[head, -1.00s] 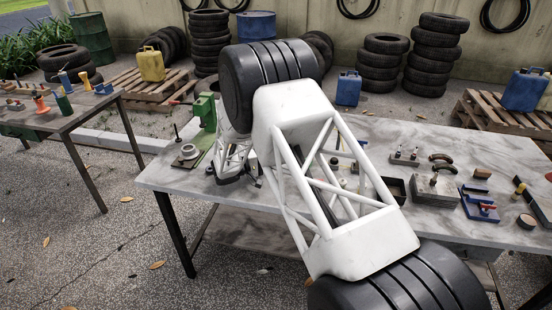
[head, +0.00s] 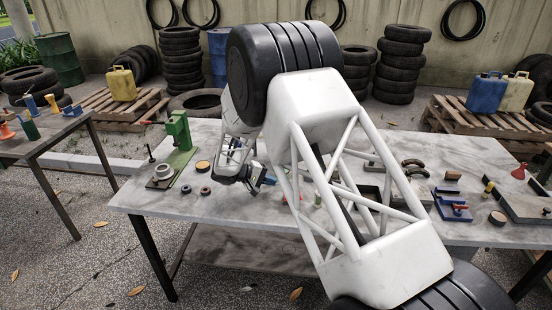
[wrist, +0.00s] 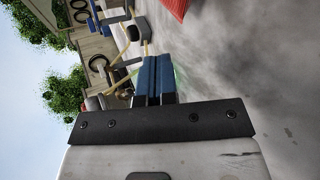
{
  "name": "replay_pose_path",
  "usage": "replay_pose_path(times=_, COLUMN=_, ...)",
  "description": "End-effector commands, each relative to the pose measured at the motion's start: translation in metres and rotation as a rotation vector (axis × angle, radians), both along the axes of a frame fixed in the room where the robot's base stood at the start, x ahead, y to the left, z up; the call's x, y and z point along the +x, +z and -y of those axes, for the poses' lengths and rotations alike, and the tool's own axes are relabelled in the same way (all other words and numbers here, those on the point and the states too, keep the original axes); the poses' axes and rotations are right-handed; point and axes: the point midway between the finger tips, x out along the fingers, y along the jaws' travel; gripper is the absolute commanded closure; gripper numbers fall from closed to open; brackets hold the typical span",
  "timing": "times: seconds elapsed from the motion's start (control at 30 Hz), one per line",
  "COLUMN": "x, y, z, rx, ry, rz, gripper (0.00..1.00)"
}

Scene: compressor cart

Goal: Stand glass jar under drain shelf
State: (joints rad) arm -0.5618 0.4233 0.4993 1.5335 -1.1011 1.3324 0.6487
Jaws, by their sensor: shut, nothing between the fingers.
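My gripper (head: 262,182) is low over the grey marble-like workbench (head: 150,205), left of the middle, partly hidden by my own arm. In the wrist view, its two blue fingers (wrist: 155,80) are shut together with nothing between them. I cannot make out a glass jar in either view. I cannot pick out a drain shelf either; my arm hides much of the bench's middle.
A green press-like tool (head: 180,140) stands left of my gripper, with small round parts (head: 187,189) near it. A blue fixture (head: 452,204) and a grey tray (head: 515,205) are on the right. The bench's front left is clear.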

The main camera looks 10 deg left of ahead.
Motion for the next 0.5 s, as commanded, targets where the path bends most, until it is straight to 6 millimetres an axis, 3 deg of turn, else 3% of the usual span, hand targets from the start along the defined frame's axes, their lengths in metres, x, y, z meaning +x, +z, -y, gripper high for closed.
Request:
replay_pose_path(times=0.1, x=-0.009, y=0.004, z=0.023, rx=0.135, ry=-0.05, rz=-0.095, gripper=1.0)
replay_pose_path(times=0.2, x=-0.016, y=0.002, z=0.033, rx=0.246, ry=-0.073, rz=-0.161, gripper=1.0)
replay_pose_path(times=0.5, x=-0.025, y=0.003, z=0.046, rx=0.543, ry=-0.103, rz=-0.262, gripper=1.0)
